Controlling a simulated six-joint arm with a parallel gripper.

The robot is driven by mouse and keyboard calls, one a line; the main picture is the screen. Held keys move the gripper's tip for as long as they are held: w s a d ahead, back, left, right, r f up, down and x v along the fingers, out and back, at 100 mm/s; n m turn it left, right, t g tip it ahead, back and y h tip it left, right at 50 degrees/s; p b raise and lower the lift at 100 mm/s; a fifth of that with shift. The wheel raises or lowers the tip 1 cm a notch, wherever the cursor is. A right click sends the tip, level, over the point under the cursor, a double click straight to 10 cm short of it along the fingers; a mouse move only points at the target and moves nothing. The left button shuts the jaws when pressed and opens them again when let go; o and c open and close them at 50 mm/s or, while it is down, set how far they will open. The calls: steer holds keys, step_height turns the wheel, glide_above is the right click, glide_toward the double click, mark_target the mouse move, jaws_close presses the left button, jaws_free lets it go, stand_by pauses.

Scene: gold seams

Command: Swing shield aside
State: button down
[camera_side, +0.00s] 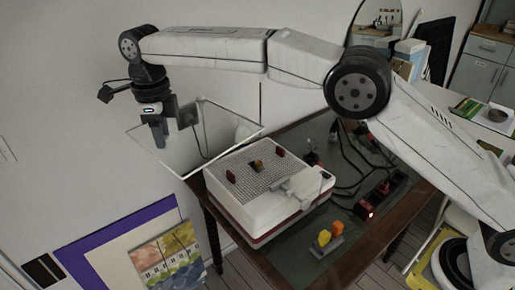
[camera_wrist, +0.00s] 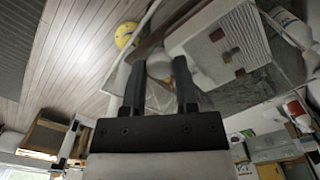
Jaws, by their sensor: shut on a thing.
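The shield is a clear, thin-framed pane (camera_side: 218,132) to the left of and above a white box (camera_side: 262,215) with a grid top. My gripper (camera_side: 159,142) is at the shield's left part, with its fingers pointing down. It is shut on the shield, though the exact grip spot is hard to make out. In the wrist view, a pale rounded shape shows between the fingers (camera_wrist: 158,68); I cannot tell if it is part of the shield. Two dark red pieces and a brownish piece sit on the grid top. The box also shows in the wrist view (camera_wrist: 205,30).
The box stands on a dark green-topped table (camera_side: 300,258) with a wooden edge. Cables, a dark device with a red light (camera_side: 382,196) and a small holder with yellow and orange pieces (camera_side: 327,240) lie to its right. A wall is behind my gripper.

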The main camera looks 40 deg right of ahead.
stand_by(0.4)
steer(key=shift+c, duration=1.9)
jaws_free()
steer(key=shift+r, duration=0.1)
steer(key=shift+r, duration=1.45)
steer(key=s+d+r, duration=0.2)
steer(key=s+r, duration=0.3)
steer(key=s, duration=0.1)
steer(key=s+d+r, duration=0.3)
steer(key=s+r, duration=0.2)
steer(key=s, duration=0.1)
steer(key=shift+s+d, duration=0.35)
steer(key=shift+f, duration=0.1)
